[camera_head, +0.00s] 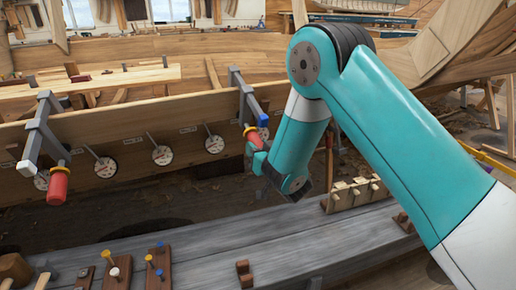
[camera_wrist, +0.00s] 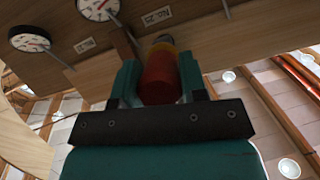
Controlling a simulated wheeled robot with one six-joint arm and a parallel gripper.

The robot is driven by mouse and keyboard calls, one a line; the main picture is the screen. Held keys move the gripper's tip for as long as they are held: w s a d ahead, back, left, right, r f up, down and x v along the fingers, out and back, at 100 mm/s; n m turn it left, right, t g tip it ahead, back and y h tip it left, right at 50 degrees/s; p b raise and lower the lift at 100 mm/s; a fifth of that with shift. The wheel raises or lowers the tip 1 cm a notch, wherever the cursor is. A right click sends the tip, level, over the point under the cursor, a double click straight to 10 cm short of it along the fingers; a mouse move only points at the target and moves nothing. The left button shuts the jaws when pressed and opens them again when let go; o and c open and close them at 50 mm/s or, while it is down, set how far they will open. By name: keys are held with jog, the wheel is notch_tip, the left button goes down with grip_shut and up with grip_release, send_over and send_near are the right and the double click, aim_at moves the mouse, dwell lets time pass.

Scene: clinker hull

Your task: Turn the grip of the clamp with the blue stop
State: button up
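The clamp with the blue stop (camera_head: 262,120) is the right one of two grey clamps on the plank. Its grey bar (camera_head: 238,88) stands over the plank's top edge. Its red grip (camera_head: 251,134) points down towards my gripper (camera_head: 257,153). In the wrist view the red grip (camera_wrist: 160,78) lies between the two teal fingers of my gripper (camera_wrist: 160,85), with both fingers against its sides. An orange collar (camera_wrist: 162,49) shows beyond the grip. The grip's near end is partly hidden by the gripper's dark crosspiece.
Another grey clamp (camera_head: 41,130) with a red grip (camera_head: 58,187) hangs at the left. Several round dials (camera_head: 162,155) line the plank. A grey bench (camera_head: 200,255) in front carries pegged blocks and a wooden rack (camera_head: 352,194).

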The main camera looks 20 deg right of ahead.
jog(key=shift+c, duration=0.9)
jog(key=shift+f+b, duration=0.1)
jog(key=shift+b, duration=0.4)
